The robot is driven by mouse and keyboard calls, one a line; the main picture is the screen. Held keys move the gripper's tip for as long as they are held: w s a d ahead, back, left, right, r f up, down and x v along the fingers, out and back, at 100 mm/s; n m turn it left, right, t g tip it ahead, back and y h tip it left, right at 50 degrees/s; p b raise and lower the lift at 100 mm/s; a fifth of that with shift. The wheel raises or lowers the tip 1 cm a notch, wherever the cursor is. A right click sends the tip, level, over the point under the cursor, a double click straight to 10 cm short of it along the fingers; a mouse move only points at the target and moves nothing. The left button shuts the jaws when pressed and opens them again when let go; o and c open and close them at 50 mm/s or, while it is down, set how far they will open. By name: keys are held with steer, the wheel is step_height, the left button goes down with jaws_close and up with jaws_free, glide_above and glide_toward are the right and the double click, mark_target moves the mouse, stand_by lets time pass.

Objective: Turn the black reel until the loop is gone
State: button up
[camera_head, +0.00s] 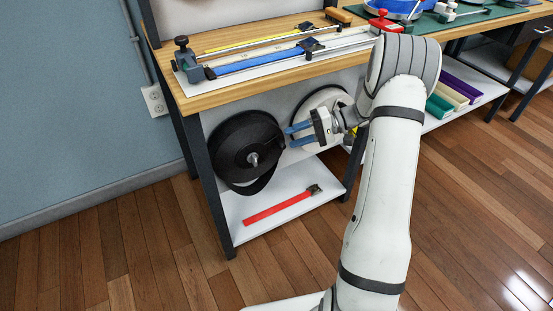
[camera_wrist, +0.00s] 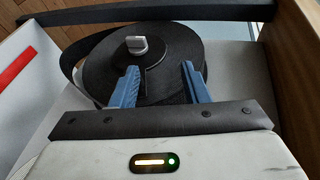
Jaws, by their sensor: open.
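The black reel (camera_head: 231,137) is mounted upright under the workbench, with a grey hub knob (camera_head: 253,159) at its centre. A slack loop of black strap (camera_head: 262,186) hangs below the reel. In the wrist view the reel (camera_wrist: 105,66) fills the upper middle, its knob (camera_wrist: 137,45) is near the top, and the loop bulges out at the left. My gripper (camera_head: 290,137) is open, with blue fingers pointing at the right side of the reel.
A white reel (camera_head: 309,126) sits right behind my gripper. A red strap (camera_head: 280,207) lies on the low white shelf (camera_head: 240,222). The bench top (camera_head: 215,98) overhangs the reels, and a dark bench leg (camera_head: 208,185) stands close left. The floor in front is clear.

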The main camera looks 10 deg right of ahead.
mark_target(276, 146)
step_height(276, 146, down, 4)
steer(key=w+d+t+y+b, duration=0.1)
steer(key=w+d, duration=0.1)
steer(key=b+x, duration=0.2)
steer(key=x, duration=0.6)
steer(key=shift+d, duration=0.1)
jaws_close()
steer(key=shift+d, duration=0.1)
